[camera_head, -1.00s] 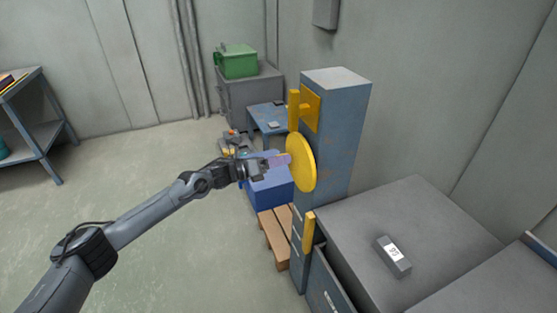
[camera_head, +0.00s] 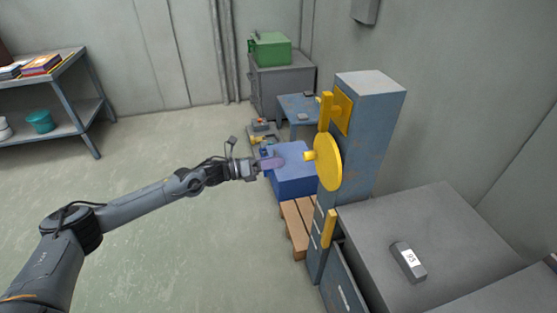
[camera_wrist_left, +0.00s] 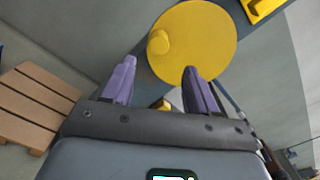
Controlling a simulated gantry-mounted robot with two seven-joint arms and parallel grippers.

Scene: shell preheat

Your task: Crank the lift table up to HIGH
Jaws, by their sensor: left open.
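The yellow crank disc (camera_head: 329,165) is mounted on the left face of a blue-grey column (camera_head: 368,140). Its short yellow knob (camera_head: 309,156) sticks out toward my left gripper (camera_head: 271,163). This gripper is open and empty, with purple fingers, a short gap left of the knob and not touching it. In the left wrist view the disc (camera_wrist_left: 205,45) and its knob (camera_wrist_left: 159,42) lie beyond the open fingers (camera_wrist_left: 157,70). I cannot tell for sure which surface is the lift table, and no HIGH mark is readable. My right gripper is not in view.
A yellow bracket (camera_head: 342,110) sits above the disc and a yellow handle (camera_head: 329,229) below. A grey-topped bench (camera_head: 450,225) with a small labelled block (camera_head: 408,262) stands right. A blue box (camera_head: 297,182) and wooden pallet (camera_head: 294,230) lie behind the gripper. Floor at left is clear.

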